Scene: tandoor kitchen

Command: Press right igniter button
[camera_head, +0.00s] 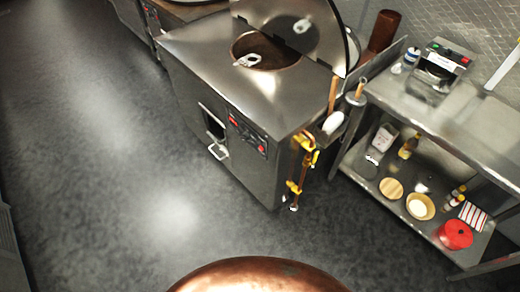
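A steel tandoor (190,85) stands in the upper middle of the head view. Its front face carries a dark control panel (248,135) with small knobs or buttons. One red spot (233,121) is at the panel's left end, and another red spot (262,149) is at its right end. The right red spot may be the right igniter button; it is too small to tell for sure. Neither of my grippers shows in this view.
Yellow-handled gas pipes (306,150) run down the tandoor's right corner. A steel shelf table (390,93) with bottles and bowls stands at the right. A rounded copper surface (258,278) fills the bottom edge. The floor (130,170) before the tandoor is clear.

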